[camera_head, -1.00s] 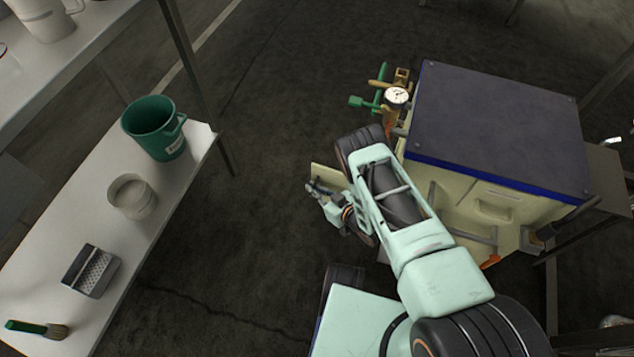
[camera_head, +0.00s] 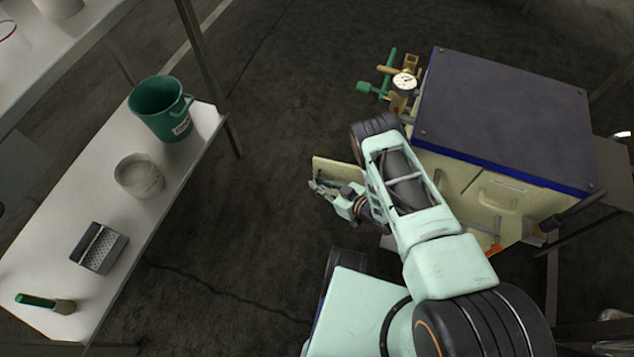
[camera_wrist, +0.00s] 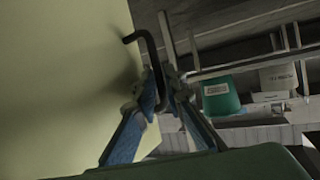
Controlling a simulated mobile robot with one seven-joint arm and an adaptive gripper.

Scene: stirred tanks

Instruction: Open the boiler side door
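The boiler (camera_head: 495,200) is a cream box with a dark, blue-edged lid, at the right of the head view. Its side door (camera_head: 330,167) is a cream panel standing out to the left of the boiler, partly hidden by my arm. In the wrist view the door's pale face (camera_wrist: 60,80) fills the left side. A black bent handle (camera_wrist: 134,37) sticks out from it. My gripper (camera_head: 318,187) is beside the door on the near side. In the wrist view its blue fingers (camera_wrist: 162,90) close on both sides of the handle's lower part. The door's hinge side is hidden.
A pressure gauge (camera_head: 404,83) and green-handled valve (camera_head: 372,88) stick out at the boiler's far left corner. A white table (camera_head: 60,215) at the left holds a green bucket (camera_head: 158,108), a pot, a grater and a brush. Dark floor lies clear between table and door.

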